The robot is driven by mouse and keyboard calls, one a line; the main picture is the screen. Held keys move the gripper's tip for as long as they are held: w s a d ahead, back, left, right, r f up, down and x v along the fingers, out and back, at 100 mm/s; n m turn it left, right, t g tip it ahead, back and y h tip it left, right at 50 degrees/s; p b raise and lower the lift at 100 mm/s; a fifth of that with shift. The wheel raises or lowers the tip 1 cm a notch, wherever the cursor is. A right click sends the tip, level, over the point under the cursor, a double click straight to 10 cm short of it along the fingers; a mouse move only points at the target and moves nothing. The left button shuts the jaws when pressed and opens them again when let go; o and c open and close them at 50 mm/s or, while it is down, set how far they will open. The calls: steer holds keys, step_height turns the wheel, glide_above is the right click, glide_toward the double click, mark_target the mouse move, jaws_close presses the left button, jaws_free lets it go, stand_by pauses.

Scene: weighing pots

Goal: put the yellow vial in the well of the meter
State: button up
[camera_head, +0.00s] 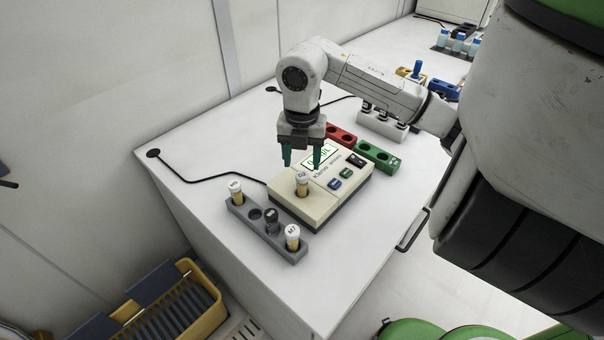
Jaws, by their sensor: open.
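The meter (349,192) is a cream box with a display and several coloured buttons, on the white bench. A white-capped vial with yellowish contents (302,186) stands upright in the well at the meter's left side. My gripper (302,162) is open, its teal fingers pointing down just above this vial and apart from each other. The fingers do not appear to hold it. Other capped vials with yellowish contents stand in the grey rack (256,227): one at its far end (236,192) and one at its near end (292,238).
The rack also holds a dark-capped vial (272,221) beside an empty hole. Red (341,136) and green (378,156) holders stand behind the meter. A black cable (205,180) crosses the bench. The bench front is clear. A yellow crate (203,283) sits below at left.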

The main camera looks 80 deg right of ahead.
steer(key=shift+r, duration=2.15)
